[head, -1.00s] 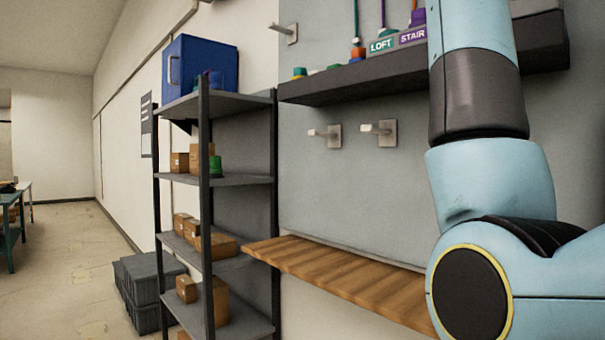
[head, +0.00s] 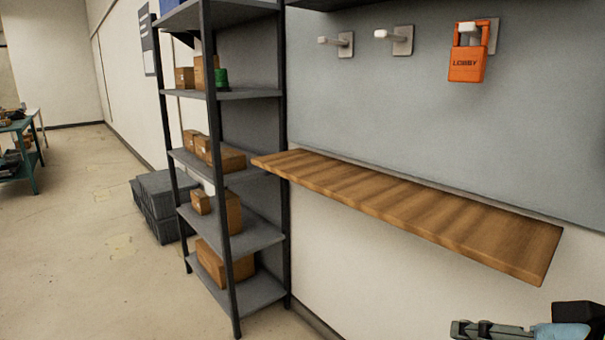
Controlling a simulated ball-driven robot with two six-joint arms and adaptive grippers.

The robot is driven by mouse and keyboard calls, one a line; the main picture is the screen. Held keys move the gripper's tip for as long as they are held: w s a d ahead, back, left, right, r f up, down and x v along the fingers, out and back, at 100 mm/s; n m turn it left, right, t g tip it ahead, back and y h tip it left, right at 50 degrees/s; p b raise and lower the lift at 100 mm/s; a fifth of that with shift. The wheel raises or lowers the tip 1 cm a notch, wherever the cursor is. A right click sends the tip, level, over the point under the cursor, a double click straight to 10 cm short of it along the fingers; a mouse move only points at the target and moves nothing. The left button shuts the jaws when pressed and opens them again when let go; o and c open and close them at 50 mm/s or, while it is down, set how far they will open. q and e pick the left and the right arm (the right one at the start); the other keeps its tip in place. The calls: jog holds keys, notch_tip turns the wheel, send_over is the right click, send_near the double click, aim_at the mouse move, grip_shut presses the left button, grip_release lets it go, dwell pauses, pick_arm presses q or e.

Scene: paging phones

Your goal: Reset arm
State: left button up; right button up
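An orange phone handset marked LOBBY (head: 467,66) hangs on the rightmost wall hook (head: 493,38) in the head view. Part of my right arm, with what looks like its gripper (head: 487,329), shows at the lower right corner, cut off by the bottom edge. It is well below the handset and apart from it. I cannot tell whether its fingers are open or shut. My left gripper is out of view.
Two empty hooks (head: 345,43) (head: 402,40) are left of the handset. A wooden shelf (head: 420,207) juts from the wall below. A dark rack (head: 255,235) with cardboard boxes stands left, grey crates (head: 158,203) beside it.

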jog(key=s+d+f+n+g+h, duration=0.2)
jog(key=s+d+f+g, duration=0.15)
jog(key=s, duration=0.35)
jog(key=s+d+f+n+g+h, duration=0.1)
jog(key=s+d+f+g, duration=0.15)
jog(key=s+f, duration=0.35)
jog(key=s+d+f+g+b, duration=0.1)
jog(key=s+f, duration=0.1)
jog(key=f, duration=1.2)
jog(key=s+d+f+b, duration=0.2)
jog(key=f, duration=1.3)
jog(key=s+f+g+b, duration=0.1)
jog(key=s+f, duration=1.4)
jog(key=s, duration=0.2)
jog(key=shift+s+d, duration=0.15)
jog(key=shift+d, duration=0.1)
jog(key=shift+f, duration=0.1)
